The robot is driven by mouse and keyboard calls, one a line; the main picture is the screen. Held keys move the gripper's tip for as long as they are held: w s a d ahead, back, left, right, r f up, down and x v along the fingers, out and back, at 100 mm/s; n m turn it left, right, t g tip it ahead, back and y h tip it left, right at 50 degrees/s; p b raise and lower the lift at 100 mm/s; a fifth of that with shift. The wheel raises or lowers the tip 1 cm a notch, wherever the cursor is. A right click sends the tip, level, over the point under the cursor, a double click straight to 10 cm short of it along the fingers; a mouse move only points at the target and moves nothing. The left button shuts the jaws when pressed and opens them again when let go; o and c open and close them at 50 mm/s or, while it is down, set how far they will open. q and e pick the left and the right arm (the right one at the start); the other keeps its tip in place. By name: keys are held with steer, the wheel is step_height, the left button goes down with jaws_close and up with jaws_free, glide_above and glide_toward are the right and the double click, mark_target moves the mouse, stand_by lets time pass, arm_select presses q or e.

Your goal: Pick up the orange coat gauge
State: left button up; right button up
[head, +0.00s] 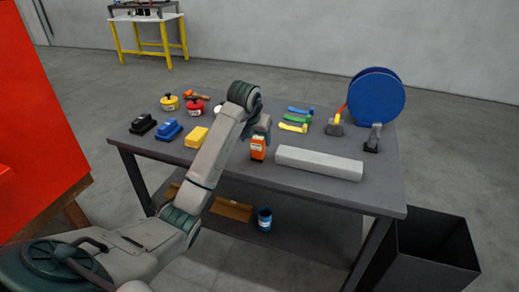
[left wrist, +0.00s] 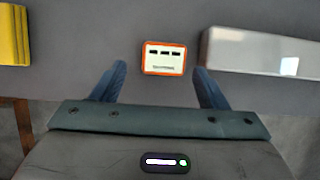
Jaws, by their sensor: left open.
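The orange coat gauge (head: 258,148) stands on the grey table near its front edge, in the middle of the head view. In the left wrist view the gauge (left wrist: 164,58) shows its pale face with dark marks, centred just beyond the fingertips. My left gripper (left wrist: 161,75) is open, with one blue finger to each side of the gauge's line and nothing held. In the head view my left gripper (head: 262,130) is right above the gauge, partly hidden by its own wrist. I cannot tell any contact. My right gripper is not in view.
A long grey block (head: 320,163) lies close to the right of the gauge. A yellow block (head: 196,137) lies to the left. Blue, green and yellow tools (head: 297,119) lie behind, with a blue disc (head: 376,97) at the back right. A dark bin (head: 432,250) stands beside the table.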

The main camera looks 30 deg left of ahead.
mark_target(259, 144)
arm_select(q)
steer(key=shift+w+f, duration=0.15)
steer(key=shift+f, duration=0.15)
steer(key=p+x, duration=0.1)
steer(key=x, duration=0.1)
steer(key=p+x, duration=0.1)
steer(key=x, duration=0.1)
steer(key=shift+w, duration=0.4)
steer(key=shift+w+a+f, duration=0.1)
steer(key=shift+w+f, duration=0.1)
steer(key=shift+f, duration=0.3)
steer(key=c, duration=1.2)
steer(key=shift+o, duration=0.2)
steer(key=shift+r, duration=0.1)
